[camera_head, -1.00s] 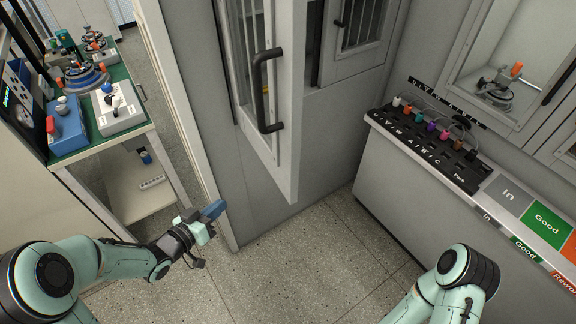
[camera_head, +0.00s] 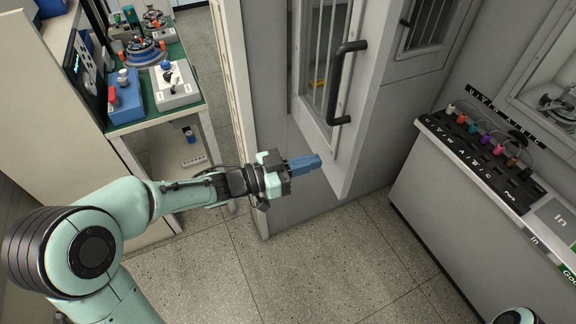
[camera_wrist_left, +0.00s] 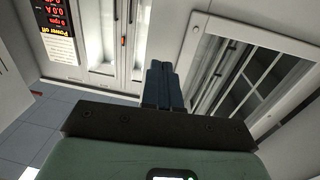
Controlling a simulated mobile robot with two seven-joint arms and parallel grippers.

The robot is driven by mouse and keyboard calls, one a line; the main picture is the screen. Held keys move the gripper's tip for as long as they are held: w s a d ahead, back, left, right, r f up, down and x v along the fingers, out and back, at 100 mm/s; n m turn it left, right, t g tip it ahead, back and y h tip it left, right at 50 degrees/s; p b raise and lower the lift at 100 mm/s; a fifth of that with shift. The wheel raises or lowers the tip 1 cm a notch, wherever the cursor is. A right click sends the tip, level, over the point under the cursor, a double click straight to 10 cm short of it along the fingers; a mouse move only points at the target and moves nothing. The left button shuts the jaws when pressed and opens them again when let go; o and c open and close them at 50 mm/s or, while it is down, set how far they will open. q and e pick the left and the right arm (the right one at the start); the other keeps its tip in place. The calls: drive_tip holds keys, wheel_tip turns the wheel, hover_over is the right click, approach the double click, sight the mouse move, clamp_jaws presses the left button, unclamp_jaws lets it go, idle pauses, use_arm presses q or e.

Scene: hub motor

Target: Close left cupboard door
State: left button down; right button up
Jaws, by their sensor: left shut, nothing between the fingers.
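The left cupboard door (camera_head: 350,165) is a grey door with a barred window and a black bar handle (camera_head: 342,85). It stands open, swung out into the room. In the left wrist view the barred door (camera_wrist_left: 190,52) is right of the fingers. My left gripper (camera_head: 318,161) has blue fingers, shut and empty. It points right, at the lower part of the door, below and left of the handle. I cannot tell whether the fingertips touch the door. The fingers also show in the left wrist view (camera_wrist_left: 160,72). My right gripper is out of view.
A green-topped workbench (camera_head: 155,117) with devices stands at the left. A grey counter (camera_head: 440,190) with a row of coloured plugs is at the right. A grey panel edge (camera_head: 245,150) stands behind my left gripper. The speckled floor (camera_head: 330,260) in front is clear.

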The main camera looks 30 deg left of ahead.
sight(345, 153)
use_arm(q)
drive_tip(key=x, duration=0.6)
